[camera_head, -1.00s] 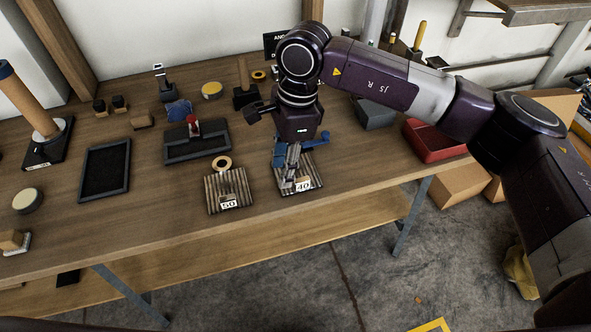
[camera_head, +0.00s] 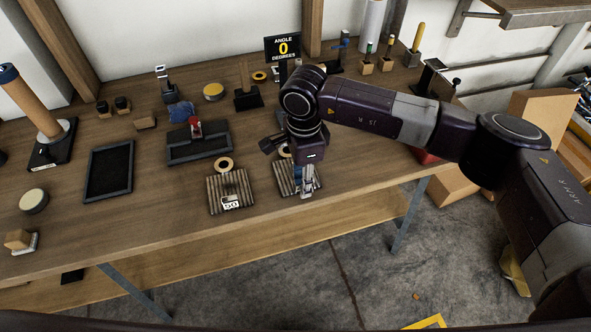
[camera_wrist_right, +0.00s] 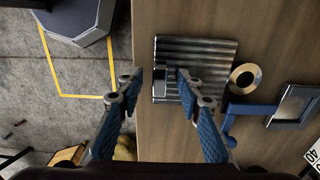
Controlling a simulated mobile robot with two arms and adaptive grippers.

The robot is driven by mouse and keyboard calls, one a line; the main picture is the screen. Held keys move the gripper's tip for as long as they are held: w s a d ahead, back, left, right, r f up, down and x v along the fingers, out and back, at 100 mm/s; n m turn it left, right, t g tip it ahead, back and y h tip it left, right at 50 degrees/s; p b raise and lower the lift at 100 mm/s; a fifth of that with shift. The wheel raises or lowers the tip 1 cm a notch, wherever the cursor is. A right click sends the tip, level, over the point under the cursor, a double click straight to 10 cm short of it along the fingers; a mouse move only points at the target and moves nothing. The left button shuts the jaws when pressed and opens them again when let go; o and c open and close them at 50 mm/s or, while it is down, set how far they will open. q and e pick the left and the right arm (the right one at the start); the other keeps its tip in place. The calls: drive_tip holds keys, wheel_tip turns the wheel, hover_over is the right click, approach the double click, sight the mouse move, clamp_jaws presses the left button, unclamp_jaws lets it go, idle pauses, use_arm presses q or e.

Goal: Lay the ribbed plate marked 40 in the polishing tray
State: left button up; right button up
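The ribbed grey plate (camera_head: 283,179) lies under my right gripper at the table's front; its 40 tag is hidden in the head view. In the right wrist view the ribbed plate (camera_wrist_right: 210,58) shows a small pale block (camera_wrist_right: 160,84) at its table-edge side. My right gripper (camera_head: 306,194) points down there. Its fingers (camera_wrist_right: 160,75) are open, one on each side of the block; contact cannot be told. A shallow dark framed tray (camera_head: 108,172), seemingly the polishing tray, lies empty to the left. My left gripper is not in view.
A ribbed plate marked 50 (camera_head: 229,190) lies just left of my right gripper. A brass ring (camera_wrist_right: 245,77) and a blue fixture (camera_wrist_right: 240,110) are close by. Bare wood lies before the tray.

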drive_tip(key=shift+c, duration=0.6)
clamp_jaws()
drive_tip(key=shift+r, duration=0.15)
